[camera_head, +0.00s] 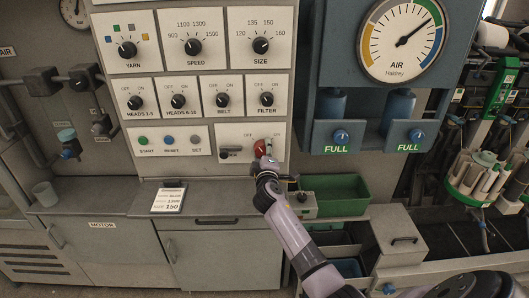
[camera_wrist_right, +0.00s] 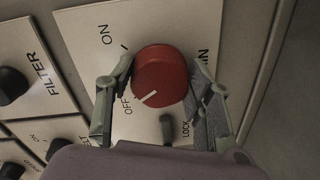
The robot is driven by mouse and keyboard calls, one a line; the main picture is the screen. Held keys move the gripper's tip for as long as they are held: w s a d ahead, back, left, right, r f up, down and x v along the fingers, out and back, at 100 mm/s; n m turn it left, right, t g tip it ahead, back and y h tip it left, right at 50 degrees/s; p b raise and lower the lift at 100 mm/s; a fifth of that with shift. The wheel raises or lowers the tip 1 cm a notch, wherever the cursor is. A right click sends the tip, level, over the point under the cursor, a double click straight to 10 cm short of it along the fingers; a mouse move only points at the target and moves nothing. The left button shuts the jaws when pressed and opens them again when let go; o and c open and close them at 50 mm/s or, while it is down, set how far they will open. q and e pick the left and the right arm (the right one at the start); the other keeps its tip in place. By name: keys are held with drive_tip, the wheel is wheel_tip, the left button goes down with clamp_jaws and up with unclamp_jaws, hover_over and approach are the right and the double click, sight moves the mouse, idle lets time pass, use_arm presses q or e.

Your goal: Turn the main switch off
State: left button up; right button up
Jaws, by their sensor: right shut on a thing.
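The main switch is a round red knob (camera_head: 260,147) on the lower right panel of the machine front. It fills the middle of the right wrist view (camera_wrist_right: 160,70), with ON printed at its upper left and OFF at its lower left. A white mark on the knob's face points to the lower left, toward OFF. My right gripper (camera_wrist_right: 163,88) has one finger on each side of the knob and is shut on it; in the head view, the gripper (camera_head: 264,160) partly covers the knob. My left gripper is not in view.
A small black lock switch (camera_head: 231,154) sits left of the knob. Above are the black selector knobs, such as FILTER (camera_head: 267,99).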

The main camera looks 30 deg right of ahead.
drive_tip(key=shift+n, duration=1.1)
drive_tip(key=o, duration=1.2)
drive_tip(key=shift+c, duration=0.2)
drive_tip(key=shift+s+a, duration=0.1)
drive_tip(key=v, duration=1.1)
drive_tip(key=shift+s+a, duration=0.3)
drive_tip(key=shift+r, duration=0.1)
